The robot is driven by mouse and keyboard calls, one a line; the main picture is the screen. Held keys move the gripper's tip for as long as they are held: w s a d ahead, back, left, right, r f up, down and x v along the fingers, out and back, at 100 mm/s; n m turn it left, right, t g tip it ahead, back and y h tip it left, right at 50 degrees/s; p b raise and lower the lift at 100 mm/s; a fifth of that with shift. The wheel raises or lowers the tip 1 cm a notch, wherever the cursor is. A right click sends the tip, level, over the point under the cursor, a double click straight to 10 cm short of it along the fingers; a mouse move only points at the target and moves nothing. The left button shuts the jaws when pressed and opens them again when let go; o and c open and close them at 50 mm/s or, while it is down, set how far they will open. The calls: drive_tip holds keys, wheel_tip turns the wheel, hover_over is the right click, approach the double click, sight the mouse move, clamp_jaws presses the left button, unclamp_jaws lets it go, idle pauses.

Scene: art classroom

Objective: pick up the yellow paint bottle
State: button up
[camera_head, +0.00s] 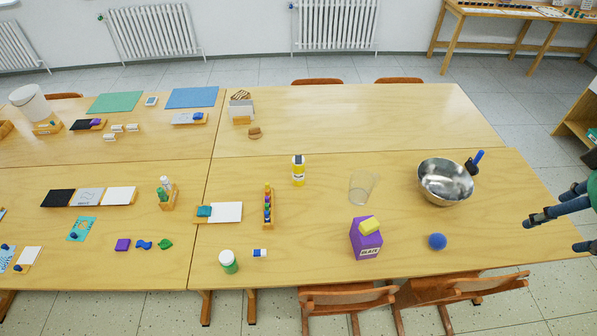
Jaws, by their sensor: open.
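The yellow paint bottle (298,171) stands upright near the middle of the joined wooden tables, in the head view. It has a white label and a dark band near its top. My gripper (558,232) is at the right edge of the view, partly cut off by the frame. Its dark fingers are spread apart and empty. It is far to the right of the bottle, with the metal bowl and the glass between them. Nothing hides the bottle.
A clear glass (361,187), a metal bowl (446,182), a purple glaze box (366,242) and a blue ball (437,241) stand right of the bottle. A wooden rack (268,208) is to its lower left.

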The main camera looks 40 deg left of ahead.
drive_tip(key=w+a+f+n+g+p, duration=0.1)
drive_tip(key=w+a+f+n, duration=0.1)
drive_tip(key=w+a+n, duration=0.65)
drive_tip(key=w+a+f+n+g, duration=0.1)
drive_tip(key=w+a+f, duration=0.35)
drive_tip(key=a, duration=0.95)
drive_tip(key=w+a+f+n+g+p, duration=0.1)
drive_tip(key=w+a+n, duration=0.4)
drive_tip(key=w+a, duration=0.5)
drive_tip(key=n+g+p, duration=0.1)
drive_tip(key=n, duration=1.4)
hover_over(298, 157)
drive_tip(key=shift+m+h, duration=0.25)
drive_tip(key=shift+h, duration=0.15)
drive_tip(key=f, duration=3)
drive_tip(key=shift+w+d, duration=0.15)
drive_tip(key=shift+d, duration=0.1)
drive_tip(key=shift+s+a+f, duration=0.2)
drive_tip(key=shift+f, duration=0.1)
